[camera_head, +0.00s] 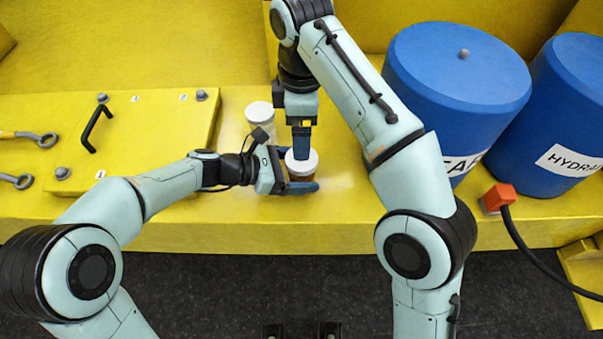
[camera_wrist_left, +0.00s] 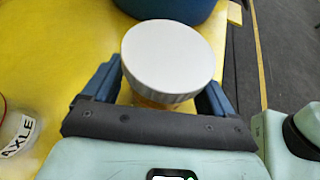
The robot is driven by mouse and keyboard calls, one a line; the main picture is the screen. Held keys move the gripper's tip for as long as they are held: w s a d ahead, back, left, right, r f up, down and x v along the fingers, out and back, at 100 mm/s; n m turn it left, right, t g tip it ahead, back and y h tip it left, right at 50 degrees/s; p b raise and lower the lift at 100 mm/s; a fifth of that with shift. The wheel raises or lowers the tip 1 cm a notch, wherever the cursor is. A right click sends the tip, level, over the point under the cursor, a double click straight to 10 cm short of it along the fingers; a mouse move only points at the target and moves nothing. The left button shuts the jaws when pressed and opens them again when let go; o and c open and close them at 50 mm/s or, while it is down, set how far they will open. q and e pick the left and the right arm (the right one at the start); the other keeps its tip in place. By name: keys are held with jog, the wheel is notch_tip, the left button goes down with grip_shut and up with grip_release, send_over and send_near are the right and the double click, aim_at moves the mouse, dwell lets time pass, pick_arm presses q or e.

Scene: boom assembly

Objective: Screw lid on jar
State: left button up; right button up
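A jar with an amber body (camera_head: 301,176) stands on the yellow surface near its front edge, partly hidden by my left gripper. A white lid (camera_head: 301,163) sits on top of it; in the left wrist view the ribbed lid (camera_wrist_left: 172,62) covers the jar's mouth. My left gripper (camera_head: 300,180) has one finger on each side of the jar below the lid and appears shut on it. My right gripper (camera_head: 302,148) points down over the lid's back edge. It shows edge-on, so its opening and any contact with the lid are unclear.
A second white-lidded jar (camera_head: 259,115) stands behind and left. A yellow panel (camera_head: 150,125) with a black handle (camera_head: 96,128) lies to the left. Two blue drums (camera_head: 455,85) stand on the right, with an orange plug (camera_head: 498,198) in front. The front edge has free room.

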aim_at(302, 173)
pick_arm(q)
grip_shut()
pick_arm(e)
jog(key=n, duration=0.4)
jog(key=shift+r, duration=0.1)
jog(key=n, duration=0.5)
jog(key=shift+r, duration=0.15)
jog(key=shift+f, duration=4)
